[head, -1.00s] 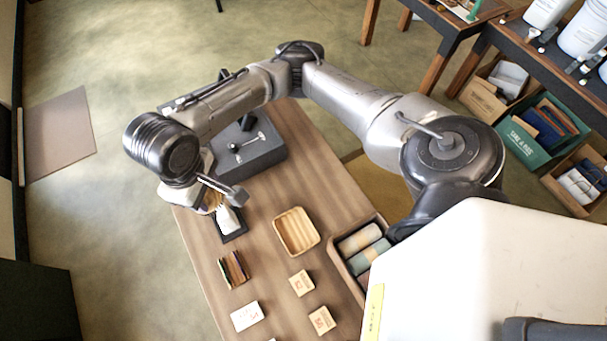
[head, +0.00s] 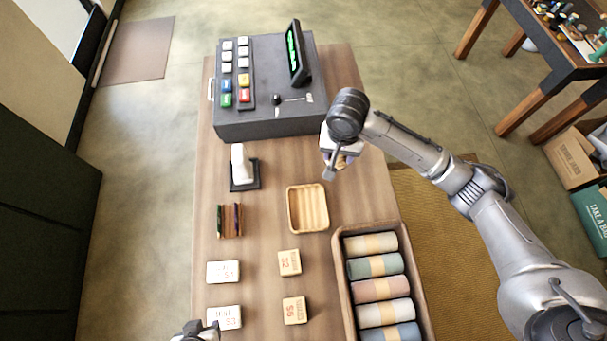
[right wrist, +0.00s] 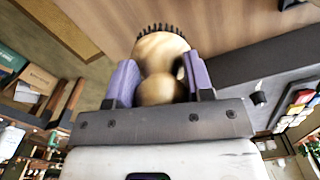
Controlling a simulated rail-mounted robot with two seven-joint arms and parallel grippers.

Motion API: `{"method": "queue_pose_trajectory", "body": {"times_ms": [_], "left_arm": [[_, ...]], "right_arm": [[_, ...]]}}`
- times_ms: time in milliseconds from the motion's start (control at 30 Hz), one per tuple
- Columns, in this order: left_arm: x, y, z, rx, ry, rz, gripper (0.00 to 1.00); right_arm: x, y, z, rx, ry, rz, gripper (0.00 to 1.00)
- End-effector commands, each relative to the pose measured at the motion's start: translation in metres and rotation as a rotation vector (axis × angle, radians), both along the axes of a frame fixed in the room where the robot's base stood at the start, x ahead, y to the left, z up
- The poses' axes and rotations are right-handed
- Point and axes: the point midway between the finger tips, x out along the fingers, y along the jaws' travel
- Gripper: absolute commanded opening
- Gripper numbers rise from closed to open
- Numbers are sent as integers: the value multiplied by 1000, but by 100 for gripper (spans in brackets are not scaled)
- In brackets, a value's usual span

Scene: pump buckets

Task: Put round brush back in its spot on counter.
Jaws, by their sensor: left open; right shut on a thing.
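The round brush (right wrist: 160,65) shows in the right wrist view as a pale wooden knob with dark bristles at its top. My right gripper (right wrist: 155,83) is shut on it, one purple finger pad on each side. In the head view my right gripper (head: 338,165) hangs over the counter (head: 270,165), below the cash register; only a bit of tan brush shows there. An empty square wooden tray (head: 325,208) lies on the counter just below and left of this gripper. My left gripper (head: 197,331) is open at the bottom edge of the head view, partly cut off.
The cash register (head: 265,128) stands at the counter's far end. A white item on a black stand (head: 241,185), a small rack (head: 230,221) and several price blocks (head: 289,262) stand left and below. A box of rolled cloths (head: 340,262) is at right.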

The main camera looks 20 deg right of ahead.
Motion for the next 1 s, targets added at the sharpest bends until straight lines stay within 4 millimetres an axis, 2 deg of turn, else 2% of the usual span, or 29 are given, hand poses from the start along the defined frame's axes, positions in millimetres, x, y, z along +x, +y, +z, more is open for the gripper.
{"method": "queue_pose_trajectory", "body": {"times_ms": [33, 100, 267, 700, 1000], "left_arm": [[0, 0, -10, 1, 0, -1, 43], [0, 1, -15, 2, -1, -1, 43], [0, 2, -18, 6, -2, -4, 43], [1, 3, -13, 10, -4, -6, 43], [1, 1, -14, 3, -5, -2, 43]], "right_arm": [[0, -3, -20, 2, 3, -26, 25], [1, -7, -33, 2, 2, -56, 25], [7, -7, -52, 2, 0, -91, 25], [70, 48, -102, 1, -2, -96, 25], [89, 64, -118, 1, -2, -96, 25]]}}
